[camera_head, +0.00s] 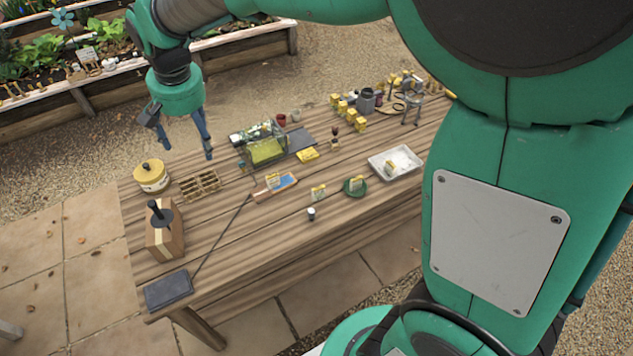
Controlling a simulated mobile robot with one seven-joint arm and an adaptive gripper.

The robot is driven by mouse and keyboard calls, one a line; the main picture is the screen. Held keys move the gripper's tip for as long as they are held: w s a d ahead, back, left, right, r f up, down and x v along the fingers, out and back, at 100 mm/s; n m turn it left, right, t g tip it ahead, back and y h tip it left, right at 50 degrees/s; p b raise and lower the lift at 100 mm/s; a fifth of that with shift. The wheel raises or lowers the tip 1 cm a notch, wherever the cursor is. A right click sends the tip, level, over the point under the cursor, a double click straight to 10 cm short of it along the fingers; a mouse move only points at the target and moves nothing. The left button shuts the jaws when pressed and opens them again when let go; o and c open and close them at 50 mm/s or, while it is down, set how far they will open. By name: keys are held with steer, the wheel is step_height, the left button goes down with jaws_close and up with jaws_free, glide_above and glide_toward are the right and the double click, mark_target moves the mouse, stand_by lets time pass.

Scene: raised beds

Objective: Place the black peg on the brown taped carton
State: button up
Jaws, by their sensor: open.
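The brown carton (160,243) with a pale strip of tape down its side stands near the left end of the wooden table. The black peg (158,213) is on top of the carton, roughly upright and leaning a little in the picture. It appears to rest on the carton's top. My gripper (188,152) is open and empty, above the far left part of the table. It is up and behind the carton in the picture, clear of both the peg and the carton.
A yellow-lidded tin (151,178) and a seedling tray (200,186) stand beyond the carton. A dark flat box (168,290) lies at the near left corner. A glass case (262,146), a white tray (396,163) and several small yellow items occupy the rest. The near middle is mostly clear.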

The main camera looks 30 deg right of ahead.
steer(key=s+d+r+n+t, duration=0.1)
steer(key=s+d+r, duration=0.2)
steer(key=s+d, duration=0.35)
steer(key=s+d+r+t, duration=0.1)
steer(key=s+d+r, duration=0.25)
steer(key=s, duration=0.55)
steer(key=s+d+f, duration=0.1)
steer(key=s+d, duration=0.2)
steer(key=s, duration=0.4)
steer(key=s+d+f+n+t, duration=0.1)
steer(key=s+d, duration=0.2)
steer(key=s, duration=0.4)
steer(key=shift+f+h, duration=0.15)
steer(key=shift+h, duration=0.15)
steer(key=shift+s, duration=0.1)
step_height(320, 180, down, 10)
steer(key=b, duration=1)
steer(key=shift+f, duration=0.2)
steer(key=c, duration=0.9)
steer(key=shift+r, duration=0.1)
